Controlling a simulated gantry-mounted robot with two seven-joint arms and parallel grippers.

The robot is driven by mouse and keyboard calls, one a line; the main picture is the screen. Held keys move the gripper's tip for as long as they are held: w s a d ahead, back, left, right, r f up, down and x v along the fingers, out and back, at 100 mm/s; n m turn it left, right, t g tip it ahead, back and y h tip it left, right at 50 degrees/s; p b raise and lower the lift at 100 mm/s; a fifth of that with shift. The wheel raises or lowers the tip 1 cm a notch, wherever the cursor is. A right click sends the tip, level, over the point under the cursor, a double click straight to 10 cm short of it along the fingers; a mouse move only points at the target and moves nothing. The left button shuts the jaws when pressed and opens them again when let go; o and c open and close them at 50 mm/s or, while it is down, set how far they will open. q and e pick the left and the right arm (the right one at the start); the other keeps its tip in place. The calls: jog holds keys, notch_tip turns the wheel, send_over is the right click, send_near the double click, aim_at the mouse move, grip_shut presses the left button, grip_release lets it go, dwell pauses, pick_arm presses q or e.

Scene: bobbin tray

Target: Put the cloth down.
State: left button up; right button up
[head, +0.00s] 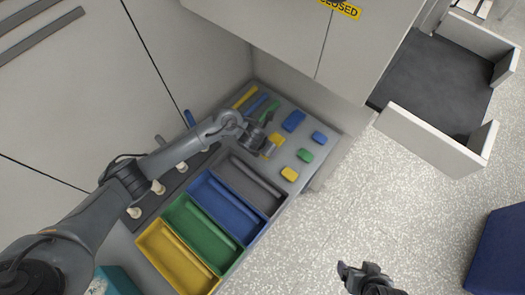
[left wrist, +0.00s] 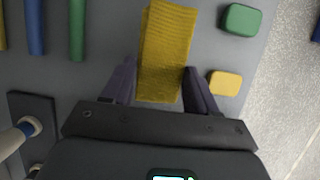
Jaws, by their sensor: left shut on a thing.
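The cloth (left wrist: 165,50) is a yellow ribbed strip in the left wrist view. It lies between the two fingers of my left gripper (left wrist: 160,92) and extends beyond them over the grey work surface. My left gripper (head: 264,148) is shut on the cloth. In the head view the gripper is at the far end of the surface, and only a bit of yellow cloth (head: 277,138) shows beside it. I cannot tell whether the cloth touches the surface. My right gripper (head: 358,270) is over the speckled floor at the bottom; its finger opening is unclear.
Yellow, blue and green bars lie left of the cloth, and small blue, green (left wrist: 242,19) and yellow (left wrist: 226,83) blocks lie right. Nearer are yellow (head: 150,238), green, blue and grey bins, beside a dark strip with white bobbins (head: 158,187). A cabinet wall stands behind.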

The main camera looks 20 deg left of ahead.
pick_arm(q)
jog(key=shift+a+f, duration=0.55)
jog(key=shift+a, duration=0.25)
jog(key=shift+w+f+b, duration=0.1)
jog(key=shift+f+b, duration=0.35)
jog(key=shift+f, duration=1.45)
jog(key=shift+f, duration=0.15)
jog(key=o, duration=1)
